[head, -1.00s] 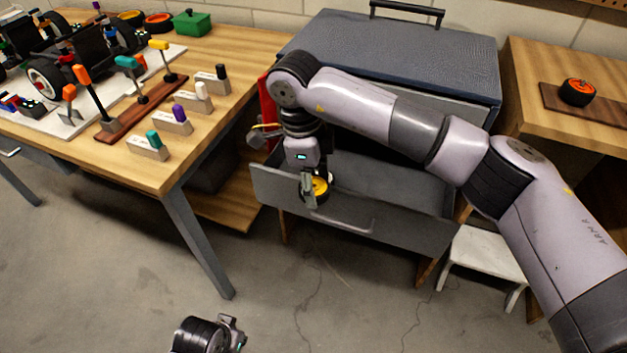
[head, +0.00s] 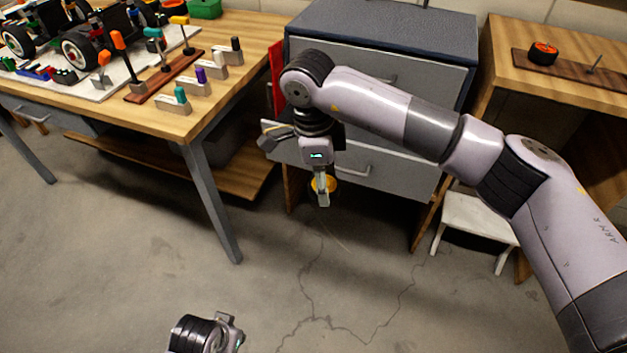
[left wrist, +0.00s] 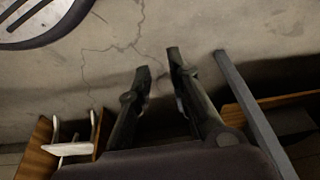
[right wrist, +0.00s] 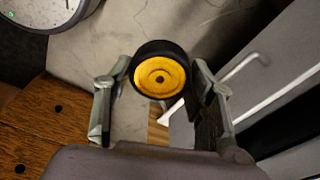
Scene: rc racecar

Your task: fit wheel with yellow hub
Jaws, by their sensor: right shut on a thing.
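The wheel with the yellow hub (head: 325,184) has a black tyre. My right gripper (head: 322,192) is shut on it and holds it in the air in front of the grey drawer cabinet. In the right wrist view the wheel (right wrist: 160,77) sits between the fingers, hub facing the camera. The racecar (head: 85,38) stands at the upper left on a white mat on the workbench, cut off by the picture's edge. Where it lacks a wheel cannot be told. My left gripper (left wrist: 158,62) is empty, fingertips apart, low over the floor, with its wrist at the bottom of the head view.
The workbench (head: 235,55) holds a rack of upright tools and several small blocks with coloured pegs. The grey cabinet (head: 385,22) stands behind my right gripper. A right-hand bench (head: 560,85) holds an orange-hubbed wheel (head: 543,52) beside a peg. A white stool (head: 475,218) stands below. Floor in front is clear.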

